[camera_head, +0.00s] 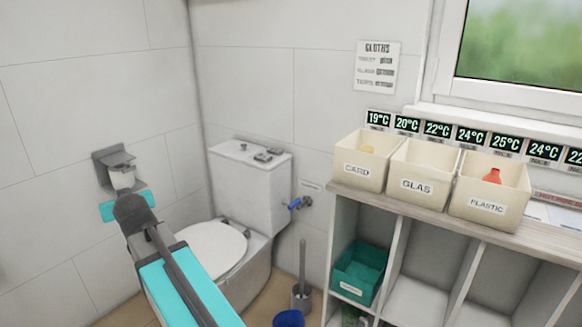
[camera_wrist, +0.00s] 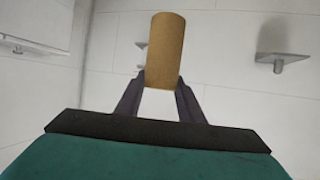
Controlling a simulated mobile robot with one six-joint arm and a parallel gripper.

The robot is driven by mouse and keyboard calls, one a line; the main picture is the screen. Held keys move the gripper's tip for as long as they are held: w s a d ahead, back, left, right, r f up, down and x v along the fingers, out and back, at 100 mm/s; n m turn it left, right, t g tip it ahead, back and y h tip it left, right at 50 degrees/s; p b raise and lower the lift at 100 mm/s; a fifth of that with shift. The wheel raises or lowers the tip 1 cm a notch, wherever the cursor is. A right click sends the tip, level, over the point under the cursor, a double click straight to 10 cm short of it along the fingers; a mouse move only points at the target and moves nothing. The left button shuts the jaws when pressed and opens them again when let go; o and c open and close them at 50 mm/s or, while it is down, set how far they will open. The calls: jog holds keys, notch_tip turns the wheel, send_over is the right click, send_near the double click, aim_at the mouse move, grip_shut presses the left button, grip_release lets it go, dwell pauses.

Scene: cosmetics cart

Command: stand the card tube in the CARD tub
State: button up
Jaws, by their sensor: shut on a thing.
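The card tube (camera_wrist: 165,50) is a plain brown cylinder. In the wrist view it stands nearly upright between the dark fingers of my gripper (camera_wrist: 161,82), which are shut on its lower end. In the head view my arm reaches to the left wall, and its own links hide the fingers and the tube. The CARD tub (camera_head: 349,181) is a cream open box with a label, at the left end of the shelf top under the window. Something pale yellow shows inside it. My gripper is far to the left of the tub.
The GLAS tub (camera_head: 417,200) and PLASTIC tub (camera_head: 488,222), with a red item (camera_head: 492,176) inside, stand right of it. A wall holder (camera_head: 115,156) is close to my arm. The toilet (camera_head: 245,190) stands between arm and shelf. A teal basket (camera_head: 352,288) sits lower.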

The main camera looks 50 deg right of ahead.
jog(key=s+d+r+m+g+h+p, duration=0.1)
jog(key=s+d+r+m+h, duration=0.1)
jog(key=d, duration=0.6)
jog(key=s+d+r+m+g+h+p, duration=0.1)
jog(key=s+d+r+m+h+p, duration=0.15)
jog(key=d, duration=0.55)
jog(key=s+d+r+m+g+h+p, duration=0.1)
jog(key=d+r, duration=0.1)
jog(key=d, duration=0.7)
notch_tip(320, 180, up, 14)
jog(key=m+g+h+p, duration=0.4)
jog(key=m+g+p, duration=0.6)
jog(key=m+g, duration=0.35)
send_over(385, 135)
jog(key=s+a, duration=0.2)
jog(key=a, duration=0.3)
jog(key=shift+f+g, duration=0.35)
jog(key=shift+f+p, duration=0.3)
jog(key=shift+f, duration=2.8)
jog(key=shift+f, duration=0.1)
